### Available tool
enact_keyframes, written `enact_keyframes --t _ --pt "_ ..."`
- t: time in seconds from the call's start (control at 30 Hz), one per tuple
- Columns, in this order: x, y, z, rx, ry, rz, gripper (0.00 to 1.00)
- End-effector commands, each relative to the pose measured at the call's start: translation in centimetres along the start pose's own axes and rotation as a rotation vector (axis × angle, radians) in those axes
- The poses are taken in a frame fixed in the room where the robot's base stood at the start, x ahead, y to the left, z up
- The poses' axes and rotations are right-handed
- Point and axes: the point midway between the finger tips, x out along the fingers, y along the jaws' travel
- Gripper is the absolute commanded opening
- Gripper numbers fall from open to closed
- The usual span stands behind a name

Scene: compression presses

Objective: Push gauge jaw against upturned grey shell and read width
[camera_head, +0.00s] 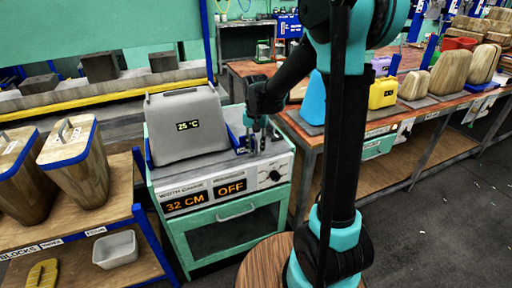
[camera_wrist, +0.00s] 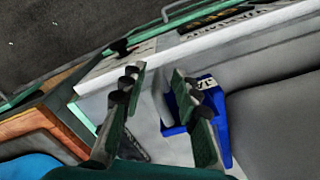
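The upturned grey shell (camera_head: 187,138) sits on the green gauge bench. Its small display reads 25 °C. It is also the large grey surface at right in the wrist view (camera_wrist: 280,118). The blue gauge jaw (camera_wrist: 215,125), with a partly hidden white label, stands close beside the shell; I cannot tell whether they touch. My gripper (camera_head: 256,143) points down at the shell's right, by the jaw. In the wrist view my gripper (camera_wrist: 156,78) has its fingers apart, with the right finger overlapping the jaw. The bench's width display (camera_head: 184,202) reads 32 CM. Another display (camera_head: 231,188) reads OFF.
A black knob (camera_head: 274,176) is on the bench's front panel. A shelf (camera_head: 98,214) at left holds wooden blocks with blue rims. A wooden table (camera_head: 400,120) at right carries a blue object (camera_head: 314,98), a yellow one (camera_head: 383,93) and several wooden shells.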

Motion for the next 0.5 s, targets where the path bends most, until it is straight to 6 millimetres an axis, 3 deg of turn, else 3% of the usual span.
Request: enact_keyframes --t 0.27,0.5 --pt "-0.2 0.0 -0.1 0.0 0.001 0.0 0.31" --pt "-3.1 0.0 0.0 0.0 0.001 0.0 0.31"
